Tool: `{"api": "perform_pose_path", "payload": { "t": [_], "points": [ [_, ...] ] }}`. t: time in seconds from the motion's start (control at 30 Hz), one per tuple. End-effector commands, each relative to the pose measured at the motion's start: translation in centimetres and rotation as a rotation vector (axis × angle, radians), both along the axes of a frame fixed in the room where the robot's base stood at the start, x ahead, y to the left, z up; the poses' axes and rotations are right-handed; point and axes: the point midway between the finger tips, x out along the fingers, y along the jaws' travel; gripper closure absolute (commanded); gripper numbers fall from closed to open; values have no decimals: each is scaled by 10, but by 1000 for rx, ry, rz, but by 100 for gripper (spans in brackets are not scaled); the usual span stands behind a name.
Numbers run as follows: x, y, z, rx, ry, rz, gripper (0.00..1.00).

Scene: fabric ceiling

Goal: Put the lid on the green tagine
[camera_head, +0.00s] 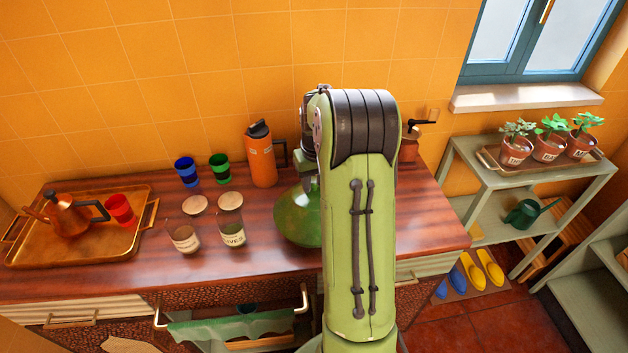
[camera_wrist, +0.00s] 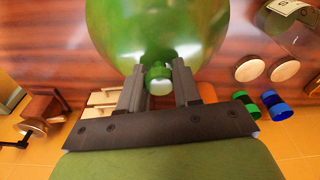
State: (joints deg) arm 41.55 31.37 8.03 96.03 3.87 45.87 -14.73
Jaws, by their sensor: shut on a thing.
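The green tagine lid (camera_head: 297,220) is a glossy rounded dome over the counter, left of my arm, and my arm hides its right side. In the wrist view the lid (camera_wrist: 155,28) fills the top middle, with its small green knob (camera_wrist: 159,80) pointing at the camera. My gripper (camera_wrist: 158,84) is shut on the lid, with one finger on each side of the knob. The tagine base cannot be made out in either view. I cannot tell whether the lid rests on something or hangs just above the counter.
Two glass jars (camera_head: 232,234) with round wooden lids (camera_head: 230,201) close by, a blue cup (camera_head: 187,171), a green cup (camera_head: 220,168) and an orange flask (camera_head: 261,157) stand left of the lid. A brass tray (camera_head: 75,251) holds a kettle and red cup. A grinder (camera_head: 410,145) stands right.

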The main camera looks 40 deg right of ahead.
Motion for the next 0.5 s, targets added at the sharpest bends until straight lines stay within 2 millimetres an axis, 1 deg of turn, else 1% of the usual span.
{"api": "perform_pose_path", "payload": {
  "t": [0.33, 0.5],
  "points": [
    [0, 0, 0, -1, -2, 0, 100],
    [0, 0, -4, 0, -1, 0, 100]
  ]
}}
